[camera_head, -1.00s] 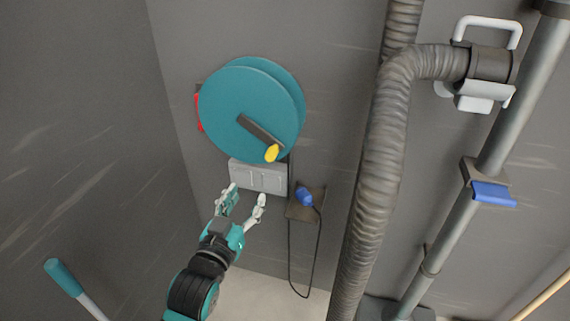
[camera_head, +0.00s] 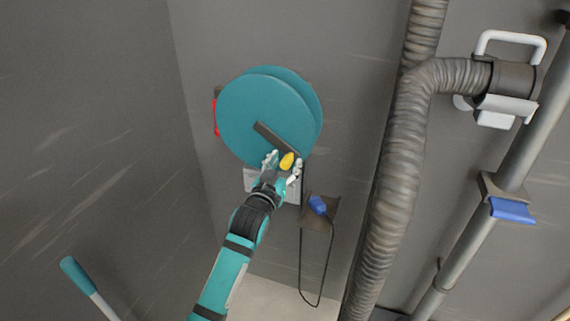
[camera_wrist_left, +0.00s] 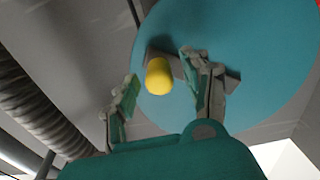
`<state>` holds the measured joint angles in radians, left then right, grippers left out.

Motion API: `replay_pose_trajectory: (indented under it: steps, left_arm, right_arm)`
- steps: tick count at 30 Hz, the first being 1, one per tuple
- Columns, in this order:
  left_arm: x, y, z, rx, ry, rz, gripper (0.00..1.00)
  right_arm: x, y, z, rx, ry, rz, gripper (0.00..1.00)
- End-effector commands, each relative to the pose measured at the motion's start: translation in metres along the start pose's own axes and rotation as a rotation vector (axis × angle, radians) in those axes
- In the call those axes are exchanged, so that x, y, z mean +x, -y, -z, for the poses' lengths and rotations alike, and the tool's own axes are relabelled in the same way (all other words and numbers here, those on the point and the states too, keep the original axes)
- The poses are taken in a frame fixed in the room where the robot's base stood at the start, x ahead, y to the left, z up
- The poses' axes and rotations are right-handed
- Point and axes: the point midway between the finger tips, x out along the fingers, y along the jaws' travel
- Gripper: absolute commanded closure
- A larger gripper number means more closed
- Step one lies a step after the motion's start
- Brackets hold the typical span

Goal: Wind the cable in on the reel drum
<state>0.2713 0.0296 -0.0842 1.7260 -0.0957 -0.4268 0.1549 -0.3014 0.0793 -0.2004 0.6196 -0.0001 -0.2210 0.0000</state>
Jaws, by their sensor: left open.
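The teal reel drum (camera_head: 265,105) is mounted on the grey wall. Its dark crank arm (camera_head: 275,137) slants down to the right and ends in a yellow knob (camera_head: 287,160). My left gripper (camera_head: 282,163) is open at the knob, its fingers on either side. In the left wrist view the yellow knob (camera_wrist_left: 158,77) sits between the two spread fingers, with a visible gap on the left. The dark cable (camera_head: 305,275) hangs in a loop below a small bracket (camera_head: 319,213) holding a blue plug (camera_head: 317,205). My right gripper is not in view.
A thick ribbed grey hose (camera_head: 400,170) runs down the wall right of the reel. A metal pipe (camera_head: 470,240) with a blue clip (camera_head: 511,210) stands farther right. A teal-handled rod (camera_head: 80,276) is at lower left. A pale box (camera_head: 251,181) sits below the drum, partly hidden.

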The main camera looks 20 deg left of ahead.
Motion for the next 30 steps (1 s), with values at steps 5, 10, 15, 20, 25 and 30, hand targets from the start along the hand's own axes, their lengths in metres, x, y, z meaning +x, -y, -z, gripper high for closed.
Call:
replay_pose_trajectory:
  steps: [5,10,15,20,25,30]
  left_arm:
    - [0.0012,-0.0002,0.0,0.0,0.0,0.0,0.51]
    - [0.001,-0.0001,-0.0001,0.0,0.0,0.0,0.62]
    - [0.0009,-0.0001,-0.0001,0.0,0.0,0.0,0.84]
    - [0.0008,-0.0001,-0.0002,0.0,0.0,0.0,1.0]
    - [0.0008,-0.0001,-0.0003,0.0,0.001,0.0,1.0]
    - [0.0008,-0.0001,0.0006,-0.005,0.001,0.0,1.0]
  right_arm:
    - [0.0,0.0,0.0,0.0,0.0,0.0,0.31]
    - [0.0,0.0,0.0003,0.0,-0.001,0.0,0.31]
    - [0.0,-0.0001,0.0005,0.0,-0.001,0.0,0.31]
    - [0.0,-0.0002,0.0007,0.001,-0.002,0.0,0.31]
    - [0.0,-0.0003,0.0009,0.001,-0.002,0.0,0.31]
    - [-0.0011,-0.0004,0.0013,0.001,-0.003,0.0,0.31]
